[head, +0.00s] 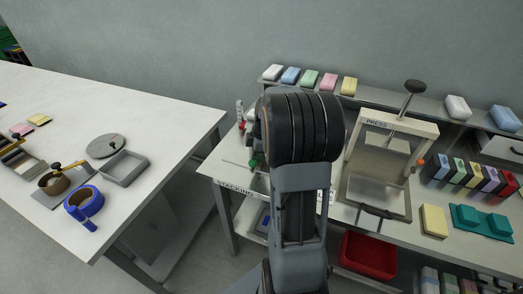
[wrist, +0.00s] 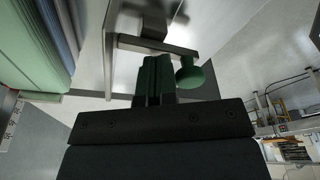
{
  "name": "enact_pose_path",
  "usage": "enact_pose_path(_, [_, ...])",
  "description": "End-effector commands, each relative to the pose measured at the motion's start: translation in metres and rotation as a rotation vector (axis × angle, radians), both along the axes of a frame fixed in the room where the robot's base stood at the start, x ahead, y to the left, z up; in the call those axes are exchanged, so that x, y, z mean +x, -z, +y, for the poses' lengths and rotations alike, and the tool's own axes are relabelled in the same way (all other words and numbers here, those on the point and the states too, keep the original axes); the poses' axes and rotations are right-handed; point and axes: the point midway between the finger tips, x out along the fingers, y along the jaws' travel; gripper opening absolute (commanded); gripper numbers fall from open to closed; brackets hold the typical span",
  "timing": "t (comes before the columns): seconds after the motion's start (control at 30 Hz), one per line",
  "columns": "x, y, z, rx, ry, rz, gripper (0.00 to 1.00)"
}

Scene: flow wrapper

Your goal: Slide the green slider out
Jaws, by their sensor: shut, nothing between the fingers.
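The green slider shows as a round green knob (wrist: 190,74) in the wrist view, just right of my fingers. In the head view a small green knob (head: 257,160) shows at the left edge of my arm, by the left end of the machine bench. My gripper (wrist: 154,62) is shut and empty, its dark fingers side by side left of the knob. The knob is beside the fingers, not between them; I cannot tell if they touch. A metal bar (wrist: 158,47) lies past the fingertips. In the head view my arm hides the gripper and most of the machine.
A press (head: 388,135) with a lever stands right of my arm. Coloured packs (head: 310,78) line the back shelf. A red bin (head: 368,255) is below. In the wrist view a large pale green surface (wrist: 38,50) fills the left side. A white table (head: 60,120) stands left.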

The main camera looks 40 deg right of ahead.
Motion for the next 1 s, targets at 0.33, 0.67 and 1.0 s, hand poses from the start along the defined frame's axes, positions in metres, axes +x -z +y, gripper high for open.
enact_pose_path(0.33, [0.002, -0.001, -0.004, -0.003, 0.001, -0.003, 0.00])
enact_pose_path(0.67, [0.002, -0.017, -0.004, -0.004, 0.001, -0.005, 0.00])
enact_pose_path(1.0, [0.003, -0.054, -0.004, -0.004, 0.002, -0.005, 0.00])
